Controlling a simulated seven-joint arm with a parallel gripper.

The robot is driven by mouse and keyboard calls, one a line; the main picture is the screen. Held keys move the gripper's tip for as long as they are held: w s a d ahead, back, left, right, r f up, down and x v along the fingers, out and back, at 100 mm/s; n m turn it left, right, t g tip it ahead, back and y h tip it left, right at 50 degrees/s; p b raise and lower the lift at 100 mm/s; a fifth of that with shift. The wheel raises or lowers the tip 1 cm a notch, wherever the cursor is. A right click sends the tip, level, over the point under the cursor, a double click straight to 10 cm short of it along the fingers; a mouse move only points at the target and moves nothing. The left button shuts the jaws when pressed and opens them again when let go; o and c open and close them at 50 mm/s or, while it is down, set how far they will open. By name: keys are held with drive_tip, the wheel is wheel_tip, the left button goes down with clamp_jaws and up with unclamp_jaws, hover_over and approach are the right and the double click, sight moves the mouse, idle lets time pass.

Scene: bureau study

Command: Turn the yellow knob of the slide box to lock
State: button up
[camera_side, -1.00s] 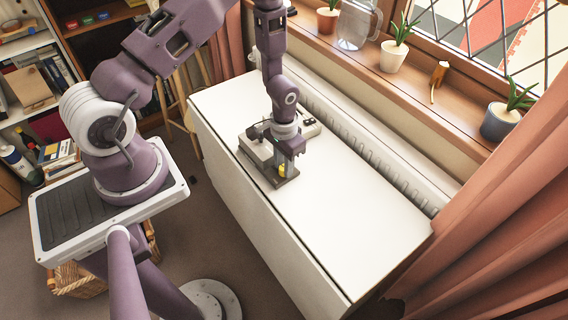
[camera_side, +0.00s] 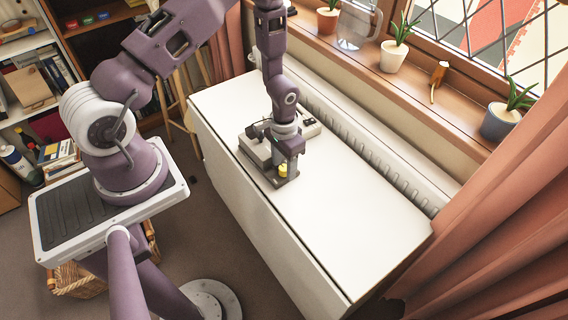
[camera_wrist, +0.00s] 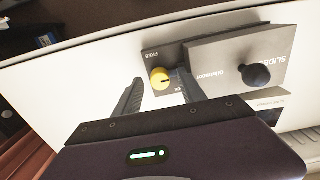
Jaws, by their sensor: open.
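The slide box (camera_side: 258,152) is a grey box with a flat plate, lying on the white table. A round black knob (camera_wrist: 256,74) stands on the box's raised part, marked "SLIDE". My gripper (camera_side: 287,162) is over the plate end, pointing down. In the wrist view its two dark fingers (camera_wrist: 160,82) are apart, one on each side of the yellow knob. A gap shows on the left finger's side; contact at the right finger is unclear.
The white tabletop (camera_side: 345,215) is clear to the right of the box. A pale device (camera_side: 309,124) lies just behind my gripper. A radiator (camera_side: 375,155) runs along the table's back edge, below a windowsill with plant pots (camera_side: 394,56).

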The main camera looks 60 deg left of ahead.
drive_tip(key=shift+r, duration=0.1)
wheel_tip(320, 180, up, 7)
drive_tip(key=shift+f, duration=0.1)
drive_tip(key=shift+r, duration=0.4)
wheel_tip(320, 180, up, 10)
drive_tip(key=t, duration=0.1)
hover_over(284, 167)
drive_tip(key=s+d+r+t, duration=0.2)
drive_tip(key=s+r, duration=0.2)
drive_tip(key=r, duration=0.7)
drive_tip(key=s+d+r+t, duration=0.2)
drive_tip(key=s+r, duration=0.7)
drive_tip(key=s, duration=0.5)
drive_tip(key=shift+s+d+r+t, duration=0.3)
drive_tip(key=shift+d+r, duration=0.05)
drive_tip(key=shift+d, duration=0.35)
